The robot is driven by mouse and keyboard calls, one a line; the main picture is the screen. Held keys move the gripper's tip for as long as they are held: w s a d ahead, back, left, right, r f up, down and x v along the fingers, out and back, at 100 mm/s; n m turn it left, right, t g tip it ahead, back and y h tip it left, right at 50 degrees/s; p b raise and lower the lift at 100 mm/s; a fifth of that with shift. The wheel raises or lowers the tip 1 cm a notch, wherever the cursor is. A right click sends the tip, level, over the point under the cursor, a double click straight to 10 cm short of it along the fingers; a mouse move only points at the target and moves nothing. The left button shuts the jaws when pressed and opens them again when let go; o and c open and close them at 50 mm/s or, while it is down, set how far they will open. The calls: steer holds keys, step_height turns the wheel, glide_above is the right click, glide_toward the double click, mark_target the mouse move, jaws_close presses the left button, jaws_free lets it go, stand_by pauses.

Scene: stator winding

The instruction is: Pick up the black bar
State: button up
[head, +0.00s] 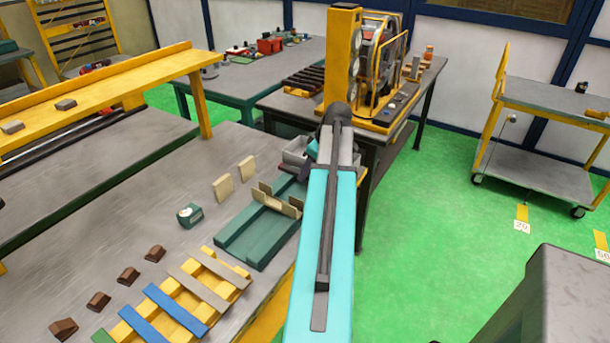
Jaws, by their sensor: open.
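Several black bars (305,80) lie side by side on the dark-topped table at the back, left of the yellow machine. My turquoise arm reaches up the middle of the picture. A small dark part of my gripper (298,171) shows just left of the arm, near a light grey bin. The gripper is open, but its fingertips are mostly hidden by the arm and too small to make out. No bar shows in it. The black bars are farther back, apart from the gripper.
The yellow winding machine (343,60) stands right of the bars. A green tray (258,240), a yellow rack (185,295) with blue and grey strips, and brown blocks (128,275) are on the near bench. A trolley (545,150) stands right.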

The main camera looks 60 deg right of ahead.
steer(key=shift+w+f, duration=0.2)
steer(key=shift+f, duration=0.2)
jaws_close()
stand_by(0.4)
